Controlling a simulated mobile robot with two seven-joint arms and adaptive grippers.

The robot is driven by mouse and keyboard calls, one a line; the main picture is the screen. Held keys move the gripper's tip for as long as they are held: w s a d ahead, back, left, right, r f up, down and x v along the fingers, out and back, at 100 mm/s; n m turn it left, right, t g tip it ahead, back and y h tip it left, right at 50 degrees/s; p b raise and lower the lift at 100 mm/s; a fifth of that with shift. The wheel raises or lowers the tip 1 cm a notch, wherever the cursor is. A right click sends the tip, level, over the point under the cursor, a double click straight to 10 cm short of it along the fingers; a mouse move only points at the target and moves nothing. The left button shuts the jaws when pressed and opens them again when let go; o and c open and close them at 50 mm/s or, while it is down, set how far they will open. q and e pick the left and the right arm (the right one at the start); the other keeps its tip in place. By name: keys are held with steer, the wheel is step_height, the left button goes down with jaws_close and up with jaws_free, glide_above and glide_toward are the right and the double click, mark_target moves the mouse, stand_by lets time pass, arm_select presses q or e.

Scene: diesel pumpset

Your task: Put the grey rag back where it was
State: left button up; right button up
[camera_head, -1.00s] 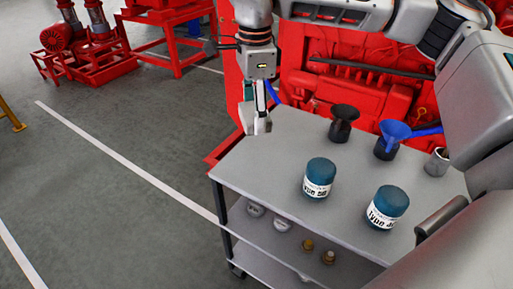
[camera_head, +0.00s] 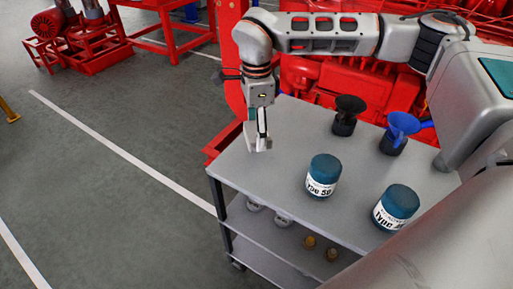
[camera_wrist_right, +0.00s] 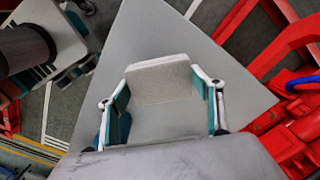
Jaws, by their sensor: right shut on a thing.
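The grey rag (camera_wrist_right: 160,82) shows in the right wrist view as a pale, block-like piece between the two fingers. My right gripper (camera_wrist_right: 162,92) is shut on it, one finger on each side. In the head view, my right gripper (camera_head: 259,141) points down over the back left corner of the grey cart top (camera_head: 280,160), with a small pale part of the rag (camera_head: 251,138) at its tips. I cannot tell whether the rag touches the cart top. My left gripper is not in view.
Two blue jars (camera_head: 323,176) (camera_head: 396,207) stand on the cart's front half. A black funnel (camera_head: 347,112) and a blue funnel (camera_head: 400,130) stand along the back. The red engine (camera_head: 340,85) is behind. The cart top around the gripper is clear.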

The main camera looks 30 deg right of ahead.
mark_target(257, 156)
step_height(257, 156, down, 7)
steer(key=shift+w+r, duration=0.1)
steer(key=o, duration=1)
step_height(257, 156, up, 12)
steer(key=shift+r, duration=0.1)
stand_by(0.7)
